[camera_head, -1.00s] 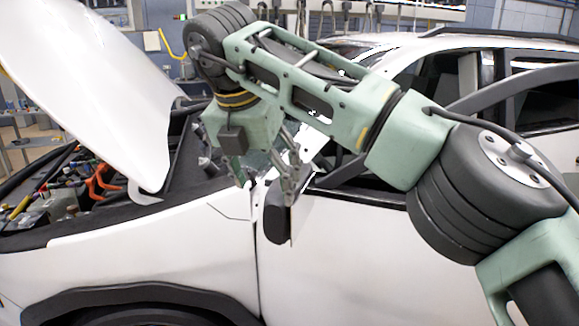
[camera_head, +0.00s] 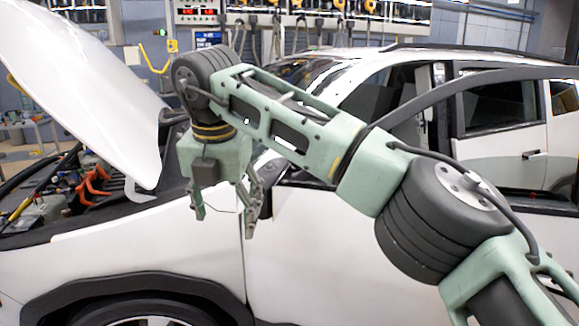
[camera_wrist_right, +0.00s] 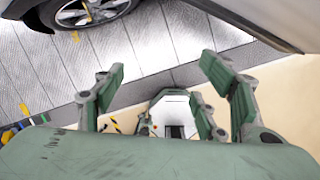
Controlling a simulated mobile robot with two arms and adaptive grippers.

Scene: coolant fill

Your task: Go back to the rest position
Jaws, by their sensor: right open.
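My right arm reaches in from the right in the head view, across the side of the white car (camera_head: 330,270). My right gripper (camera_head: 224,226) hangs with its fingers down in front of the car's front side, near the side mirror. Its fingers are apart and nothing is between them. In the right wrist view my right gripper (camera_wrist_right: 162,80) also shows open and empty above the floor. My left gripper does not show in the head view.
The car's hood (camera_head: 85,85) is raised at the left, over the open engine bay (camera_head: 70,200). A front wheel arch (camera_head: 140,290) is below. A wall with equipment and hanging hoses (camera_head: 300,22) stands behind. The wrist view shows bare floor (camera_wrist_right: 160,35) and a car wheel (camera_wrist_right: 88,10).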

